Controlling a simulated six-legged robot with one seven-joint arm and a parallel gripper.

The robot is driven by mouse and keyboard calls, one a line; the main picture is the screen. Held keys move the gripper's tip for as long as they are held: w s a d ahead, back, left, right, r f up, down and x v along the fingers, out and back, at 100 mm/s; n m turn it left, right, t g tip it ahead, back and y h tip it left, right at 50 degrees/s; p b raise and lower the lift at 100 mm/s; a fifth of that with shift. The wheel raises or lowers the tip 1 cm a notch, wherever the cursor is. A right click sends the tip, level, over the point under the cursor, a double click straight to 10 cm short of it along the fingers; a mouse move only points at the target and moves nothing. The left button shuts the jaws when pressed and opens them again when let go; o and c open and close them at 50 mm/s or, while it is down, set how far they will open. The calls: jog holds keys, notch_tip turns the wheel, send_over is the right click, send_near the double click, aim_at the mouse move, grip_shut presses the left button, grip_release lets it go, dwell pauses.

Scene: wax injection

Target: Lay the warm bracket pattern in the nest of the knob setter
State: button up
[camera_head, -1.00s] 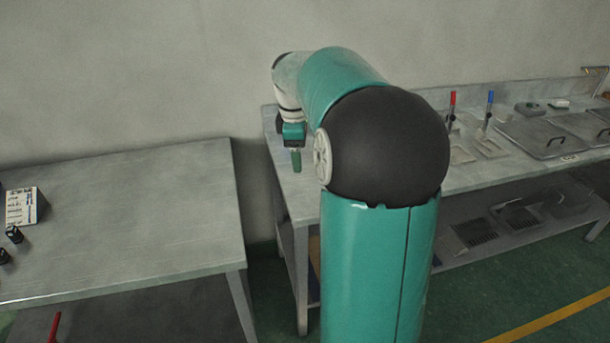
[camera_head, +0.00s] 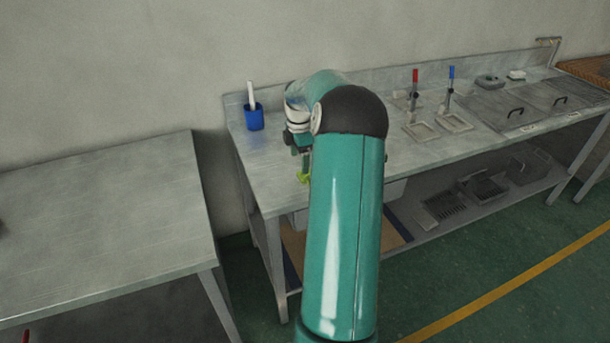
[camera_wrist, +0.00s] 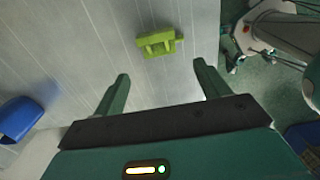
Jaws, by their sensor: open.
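The bracket pattern is a yellow-green piece in the wrist view (camera_wrist: 158,42), lying on the grey metal bench top. In the head view a bit of it (camera_head: 303,178) shows beside my arm, at the left part of the bench. My gripper (camera_wrist: 161,71) is open and empty, with the pattern just beyond its fingertips and between their lines. In the head view my gripper (camera_head: 304,162) is partly hidden by my arm. Two lever fixtures stand farther right, one with a red knob (camera_head: 415,76) and one with a blue knob (camera_head: 451,72). I cannot tell which is the knob setter.
A blue cup (camera_head: 254,117) with a white stick stands left of my gripper; it also shows in the wrist view (camera_wrist: 19,119). Lidded metal pans (camera_head: 512,109) are at the bench's right. A separate bare table (camera_head: 95,215) stands left, across a gap.

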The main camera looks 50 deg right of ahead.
aim_at(299, 177)
notch_tip(299, 177, down, 6)
jog(key=c, duration=1.1)
jog(key=shift+r, duration=0.1)
jog(key=shift+c, duration=0.2)
